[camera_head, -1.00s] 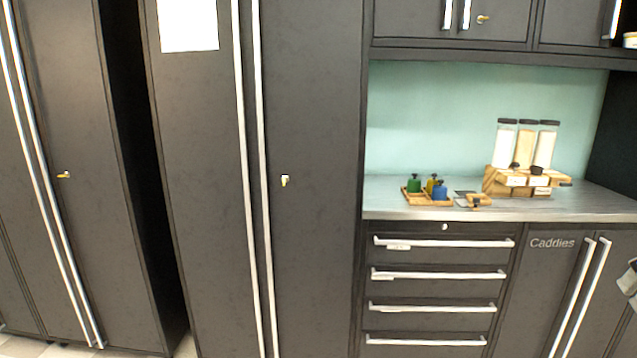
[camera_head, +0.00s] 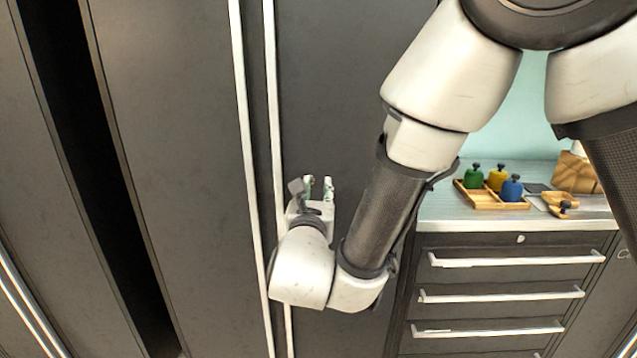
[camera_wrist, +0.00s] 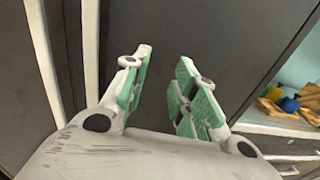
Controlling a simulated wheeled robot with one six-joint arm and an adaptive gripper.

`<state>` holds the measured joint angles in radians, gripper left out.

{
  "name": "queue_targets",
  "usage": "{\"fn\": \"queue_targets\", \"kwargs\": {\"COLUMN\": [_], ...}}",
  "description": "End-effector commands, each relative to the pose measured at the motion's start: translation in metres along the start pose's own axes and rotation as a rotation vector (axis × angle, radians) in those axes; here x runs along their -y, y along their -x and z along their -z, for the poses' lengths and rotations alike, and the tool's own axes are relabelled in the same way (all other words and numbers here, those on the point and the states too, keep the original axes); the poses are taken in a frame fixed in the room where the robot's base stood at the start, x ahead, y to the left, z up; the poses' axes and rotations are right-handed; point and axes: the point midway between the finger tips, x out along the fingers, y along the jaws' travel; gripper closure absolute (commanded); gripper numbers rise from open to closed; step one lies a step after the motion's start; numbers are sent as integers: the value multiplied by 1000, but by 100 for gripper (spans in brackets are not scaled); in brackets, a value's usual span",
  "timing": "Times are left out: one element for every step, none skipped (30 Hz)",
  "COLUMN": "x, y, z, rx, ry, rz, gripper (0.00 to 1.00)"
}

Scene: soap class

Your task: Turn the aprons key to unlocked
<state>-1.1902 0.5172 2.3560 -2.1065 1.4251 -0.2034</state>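My gripper (camera_head: 318,186) is in front of the right-hand door of a tall dark cabinet (camera_head: 350,100), just right of its long pale handles (camera_head: 271,120). In the wrist view my gripper (camera_wrist: 165,60) is open, its green-padded fingers apart with only dark door surface between them. No key shows in either present view; the part of the door behind my gripper and arm is hidden. No aprons label can be read.
A counter (camera_head: 440,212) at right holds a wooden tray (camera_head: 480,200) with green, yellow and blue bottles. Drawers with bar handles (camera_head: 500,295) are below it. A dark gap (camera_head: 110,200) separates the tall cabinets at left. My arm covers the middle right.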

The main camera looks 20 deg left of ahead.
Motion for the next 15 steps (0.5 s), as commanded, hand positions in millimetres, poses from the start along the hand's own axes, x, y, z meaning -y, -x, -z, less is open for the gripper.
{"fn": "queue_targets", "kwargs": {"x": [-11,-16,-20,-21,-22,-22,-22,-22,-22,-23,-23,-23,-24,-24,-24], "y": [6,8,7,6,2,-4,-9,-14,-22,-27,-32,-39,-43,-48,-53], "z": [6,8,10,10,10,10,10,10,10,10,10,10,10,10,10], "rx": [2,3,5,6,7,7,6,6,6,6,6,6,6,5,6], "ry": [15,22,26,28,28,28,28,28,28,28,28,27,27,27,27], "rz": [-33,-48,-59,-64,-66,-65,-64,-64,-62,-62,-62,-62,-62,-62,-63], "gripper": [72,72,72,72,72,72,72,72,72,72,72,72,72,72,72]}}
